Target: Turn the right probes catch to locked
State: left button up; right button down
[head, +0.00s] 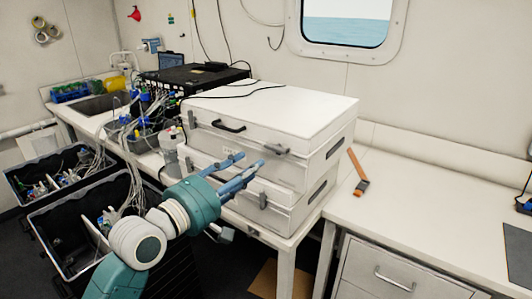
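Two white cases are stacked on the bench, the upper case (270,105) and the lower case (300,212). The upper case's front has a black handle (229,125), a left catch (192,120) standing upright and a right catch (277,149) lying sideways. A small label below the handle is too small to read, so I cannot tell which case is the probes one. The lower case's right catch (263,200) stands upright. My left gripper (251,160) is open and empty, its fingertips in front of the cases, just left of and below the upper right catch. Contact is not visible.
The right bench (430,205) is mostly clear, with a dark object (525,203) at the picture's edge. Black crates (75,225) with cables stand at left. Black equipment (205,78) sits behind the cases.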

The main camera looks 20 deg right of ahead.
aim_at(274, 148)
pick_arm(q)
jog(key=p+x, duration=0.2)
jog(key=x, duration=0.7)
jog(key=shift+w, duration=0.3)
jog(key=shift+w+d+f, duration=0.1)
jog(key=shift+w+d, duration=0.35)
jog(key=shift+d, duration=0.05)
jog(key=shift+c, duration=0.5)
grip_shut()
